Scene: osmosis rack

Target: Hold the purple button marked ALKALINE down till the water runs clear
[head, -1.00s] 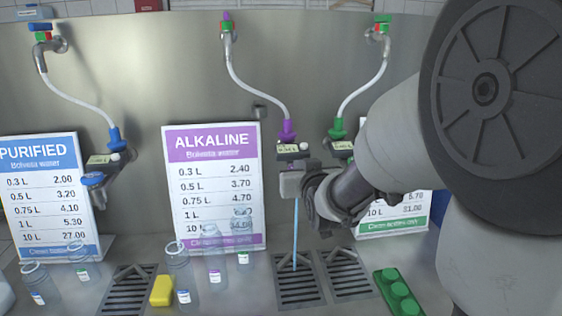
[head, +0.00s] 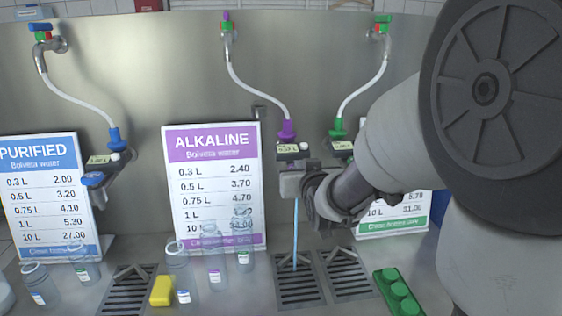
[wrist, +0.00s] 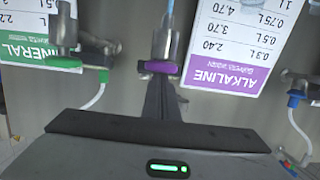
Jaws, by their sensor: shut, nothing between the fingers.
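The purple button (wrist: 163,68) shows at the front of the middle tap in the wrist view, which is upside down. My gripper (wrist: 158,84) is shut and empty, its dark fingertips against the button as far as I can tell. In the head view my gripper (head: 300,182) is at the tap under the purple hose fitting (head: 287,131), and the button is hidden there. A thin blue-tinted stream of water (head: 295,232) runs straight down from the tap into the middle drain grate (head: 298,292). The ALKALINE sign (head: 212,190) stands to the left.
The PURIFIED tap (head: 93,179) is at the left, and the green-fitted tap (head: 338,143) stands close on the right. The steel wall (head: 330,60) is behind.

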